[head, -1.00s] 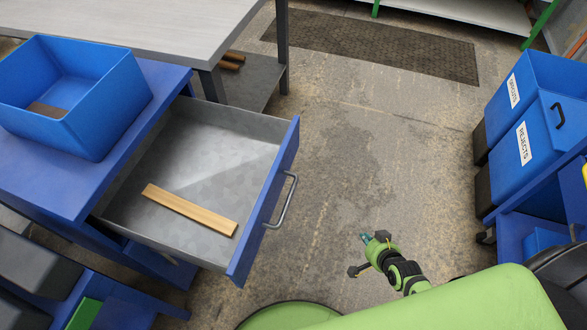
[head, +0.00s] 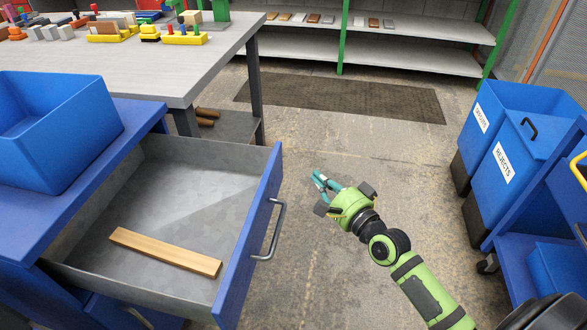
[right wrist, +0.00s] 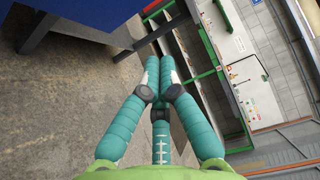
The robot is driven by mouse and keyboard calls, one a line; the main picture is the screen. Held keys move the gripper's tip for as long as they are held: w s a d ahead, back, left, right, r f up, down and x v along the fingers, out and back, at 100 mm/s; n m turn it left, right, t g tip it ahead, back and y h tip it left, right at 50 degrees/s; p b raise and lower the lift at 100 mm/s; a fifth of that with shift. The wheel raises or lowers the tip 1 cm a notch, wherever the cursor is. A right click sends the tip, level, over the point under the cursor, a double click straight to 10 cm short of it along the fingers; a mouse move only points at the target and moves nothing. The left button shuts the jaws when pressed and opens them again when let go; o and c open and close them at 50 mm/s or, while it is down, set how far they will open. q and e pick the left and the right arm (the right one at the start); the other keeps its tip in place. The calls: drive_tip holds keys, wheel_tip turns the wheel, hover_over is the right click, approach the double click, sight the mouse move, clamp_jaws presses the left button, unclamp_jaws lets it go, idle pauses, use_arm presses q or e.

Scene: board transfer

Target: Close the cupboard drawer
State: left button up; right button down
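The cupboard drawer (head: 189,185) is pulled far out, in the head view's lower left. Its blue front (head: 250,238) faces right and carries a curved grey handle (head: 274,230). A wooden strip (head: 165,252) lies on the drawer's grey floor. My right gripper (head: 319,180) has teal fingers and hangs over the floor, right of the drawer front and apart from the handle. My left gripper is not in view.
A blue bin (head: 75,145) stands on the cupboard top. A grey table (head: 170,62) with several coloured parts is behind. Blue reject bins (head: 503,160) stand at the right. The floor between is clear, with a dark mat (head: 340,97) farther back.

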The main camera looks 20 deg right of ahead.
drive_tip(key=w+a, duration=0.4)
drive_tip(key=w, duration=0.2)
drive_tip(key=shift+w, duration=0.15)
drive_tip(key=shift+a, duration=0.1)
